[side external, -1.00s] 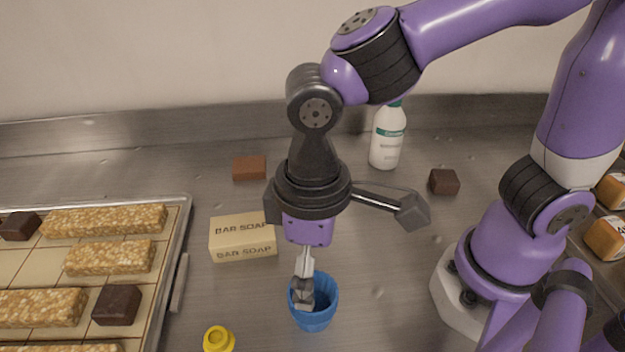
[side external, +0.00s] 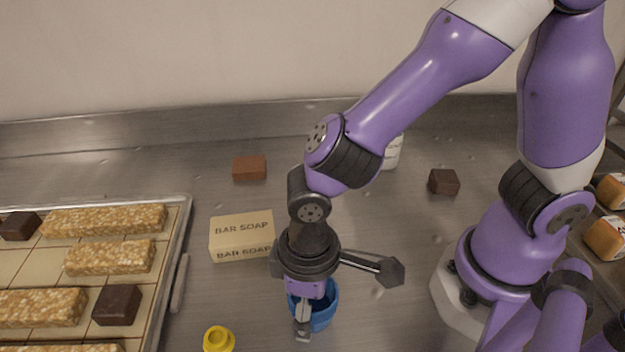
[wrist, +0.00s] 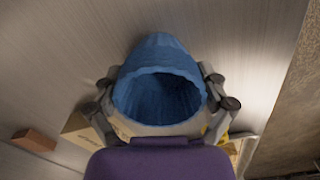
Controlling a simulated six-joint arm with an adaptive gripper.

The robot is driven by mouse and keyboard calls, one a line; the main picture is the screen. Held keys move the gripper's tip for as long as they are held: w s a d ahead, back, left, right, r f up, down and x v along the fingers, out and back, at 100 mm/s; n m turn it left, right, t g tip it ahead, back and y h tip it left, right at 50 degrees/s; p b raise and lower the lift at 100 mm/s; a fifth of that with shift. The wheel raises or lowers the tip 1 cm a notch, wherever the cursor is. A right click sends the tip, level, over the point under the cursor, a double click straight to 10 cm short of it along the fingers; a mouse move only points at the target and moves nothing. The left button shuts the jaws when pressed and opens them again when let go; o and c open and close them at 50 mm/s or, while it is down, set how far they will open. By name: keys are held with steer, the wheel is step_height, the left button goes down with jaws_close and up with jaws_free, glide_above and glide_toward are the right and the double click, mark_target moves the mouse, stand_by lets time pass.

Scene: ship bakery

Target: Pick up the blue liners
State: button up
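The blue liners (side external: 325,309) stand as a nested cup-shaped stack on the metal counter, partly hidden by my gripper in the side view. In the wrist view the liners (wrist: 158,50) show with their ruffled open mouth toward the camera. My gripper (wrist: 160,78) is lowered over them, with one finger on each side of the stack. In the side view one finger passes in front of the liners, and the other is hidden. The fingers are spread about the stack's width; I cannot tell whether they touch it.
A bar soap box (side external: 240,237) lies left of the liners, and a yellow-topped item (side external: 218,339) is at the front left. A tray (side external: 183,240) of bars fills the left. Brown blocks (side external: 249,167) (side external: 444,182) and a white bottle (side external: 393,153) stand behind.

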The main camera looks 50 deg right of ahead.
steer(key=c, duration=0.4)
